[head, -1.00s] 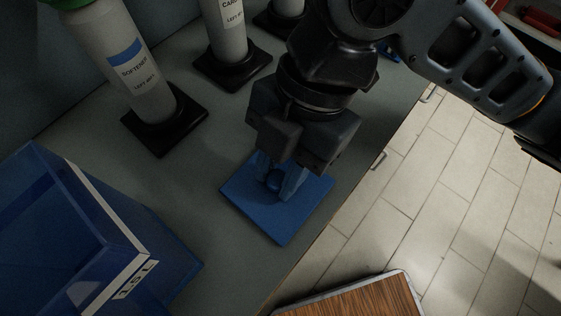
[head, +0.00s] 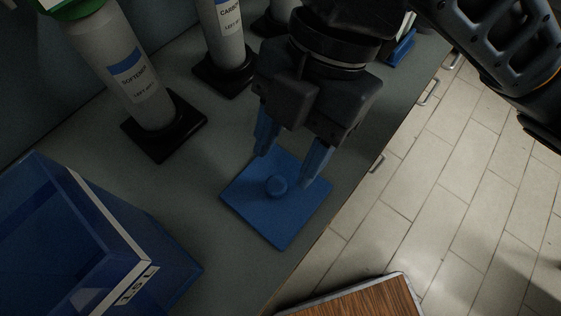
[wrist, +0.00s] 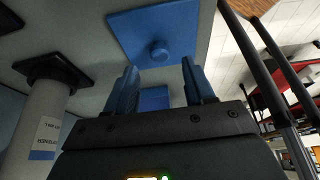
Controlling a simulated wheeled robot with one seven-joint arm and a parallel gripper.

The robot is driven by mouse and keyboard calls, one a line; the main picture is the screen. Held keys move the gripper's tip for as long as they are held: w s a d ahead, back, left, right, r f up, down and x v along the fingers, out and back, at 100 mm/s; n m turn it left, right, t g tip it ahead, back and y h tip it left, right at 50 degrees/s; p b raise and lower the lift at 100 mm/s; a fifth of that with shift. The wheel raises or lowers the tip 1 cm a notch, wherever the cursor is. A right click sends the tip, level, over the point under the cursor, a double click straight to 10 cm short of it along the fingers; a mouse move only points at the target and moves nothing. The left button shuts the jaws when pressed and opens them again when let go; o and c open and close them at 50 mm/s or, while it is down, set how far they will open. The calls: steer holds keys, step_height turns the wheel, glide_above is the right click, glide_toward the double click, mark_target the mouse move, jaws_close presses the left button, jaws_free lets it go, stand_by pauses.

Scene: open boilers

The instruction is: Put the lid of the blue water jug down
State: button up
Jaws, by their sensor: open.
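The blue square lid (head: 262,217) with a round knob in its middle lies flat on the grey counter, near the counter's right edge. In the wrist view the lid (wrist: 185,35) shows beyond my fingertips. My gripper (head: 292,165) is open and empty, its two blue fingers apart, just above and behind the knob. The blue water jug (head: 70,215) stands at the lower left in the head view, its top open.
A softener bottle (head: 125,70) on a black base stands at the upper left, with another labelled bottle (head: 228,35) beside it. A wooden-topped surface (head: 360,300) is at the bottom. The tiled floor (head: 450,170) lies to the right.

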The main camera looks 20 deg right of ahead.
steer(key=v, duration=0.7)
steer(key=shift+r, duration=0.2)
steer(key=shift+w+d, duration=0.1)
